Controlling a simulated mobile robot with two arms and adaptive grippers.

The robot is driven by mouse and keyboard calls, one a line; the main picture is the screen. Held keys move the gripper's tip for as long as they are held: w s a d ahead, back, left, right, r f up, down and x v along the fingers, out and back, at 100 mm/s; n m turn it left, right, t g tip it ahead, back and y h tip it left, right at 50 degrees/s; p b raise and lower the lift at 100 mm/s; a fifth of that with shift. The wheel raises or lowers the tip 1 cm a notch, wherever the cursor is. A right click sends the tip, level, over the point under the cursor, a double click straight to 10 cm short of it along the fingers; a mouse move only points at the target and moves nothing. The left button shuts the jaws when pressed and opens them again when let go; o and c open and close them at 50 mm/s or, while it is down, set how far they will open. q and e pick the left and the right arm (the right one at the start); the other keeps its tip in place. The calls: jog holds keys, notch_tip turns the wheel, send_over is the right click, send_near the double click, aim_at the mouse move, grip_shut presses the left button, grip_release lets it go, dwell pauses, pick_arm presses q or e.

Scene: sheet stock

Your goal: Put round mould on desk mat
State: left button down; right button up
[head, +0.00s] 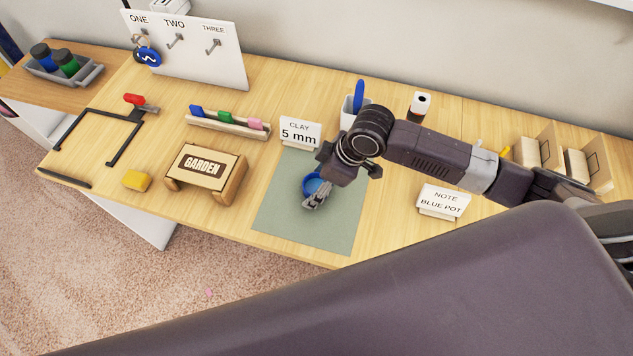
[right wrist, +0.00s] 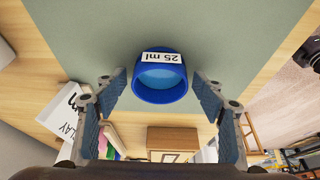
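The round mould (head: 311,186) is a small blue cup, partly hidden by my right gripper in the head view. In the right wrist view the mould (right wrist: 160,82) carries a white "25 ml" label and appears to stand on the grey-green desk mat (head: 287,213). The mat also fills the upper part of the right wrist view (right wrist: 235,45). My right gripper (head: 318,196) is over the mat, close to the mould. Its fingers (right wrist: 160,98) are spread, with a gap on either side of the mould. My left gripper is out of view.
A "CLAY 5 mm" card (head: 300,133) stands at the mat's back edge. A "GARDEN" block (head: 203,168) is left of the mat, and a "NOTE BLUE POT" card (head: 442,201) is right. A white holder (head: 347,112) stands behind. The mat's front part is clear.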

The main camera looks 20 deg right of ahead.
jog(key=v, duration=1.2)
jog(key=shift+r+b, duration=0.2)
jog(key=shift+b, duration=0.1)
